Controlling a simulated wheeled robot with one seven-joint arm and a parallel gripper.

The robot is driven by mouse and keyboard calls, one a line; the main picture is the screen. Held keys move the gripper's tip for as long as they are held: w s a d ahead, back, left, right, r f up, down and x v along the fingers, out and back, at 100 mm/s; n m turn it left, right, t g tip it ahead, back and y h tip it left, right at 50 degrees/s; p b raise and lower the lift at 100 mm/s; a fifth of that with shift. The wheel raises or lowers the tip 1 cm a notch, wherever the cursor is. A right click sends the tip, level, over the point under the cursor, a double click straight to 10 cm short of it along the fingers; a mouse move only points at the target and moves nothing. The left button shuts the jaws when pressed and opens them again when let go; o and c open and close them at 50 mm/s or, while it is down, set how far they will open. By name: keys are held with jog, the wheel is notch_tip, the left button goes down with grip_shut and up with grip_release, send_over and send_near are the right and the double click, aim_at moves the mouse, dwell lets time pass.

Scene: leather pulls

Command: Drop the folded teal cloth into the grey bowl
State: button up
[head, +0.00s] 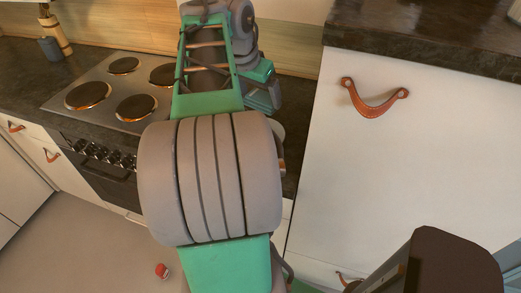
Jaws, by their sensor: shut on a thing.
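My gripper (262,96) hangs from the wrist at the top middle of the head view, over the dark counter to the right of the stove. It is seen from behind and is partly covered by my own arm. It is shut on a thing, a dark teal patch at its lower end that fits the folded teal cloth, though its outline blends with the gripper. A pale grey curved edge just below, partly behind my arm, may be the grey bowl (278,129). Most of it is hidden, and I cannot tell the gap between it and the gripper.
A stove (115,90) with several round plates, some with an orange glow, is left of my arm. A cup (50,48) and a wooden mill (56,30) stand behind it. A tall white cabinet (410,150) with a leather pull (375,102) closes the right side. A small red object (161,270) lies on the floor.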

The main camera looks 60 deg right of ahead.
jog(key=shift+s+d+f+m, duration=0.15)
jog(key=shift+s+d+m, duration=0.1)
jog(key=shift+s, duration=0.2)
jog(key=shift+s+d+f+m, duration=0.1)
jog(key=shift+s+d+m, duration=0.15)
jog(key=shift+s, duration=0.2)
notch_tip(320, 180, down, 6)
jog(key=b, duration=0.5)
jog(key=shift+w+a+r, duration=0.1)
jog(key=shift+r, duration=0.1)
jog(key=o, duration=0.9)
jog(key=p+v, duration=0.2)
jog(key=v, duration=0.5)
jog(key=shift+w+a+r, duration=0.15)
jog(key=shift+r, duration=0.2)
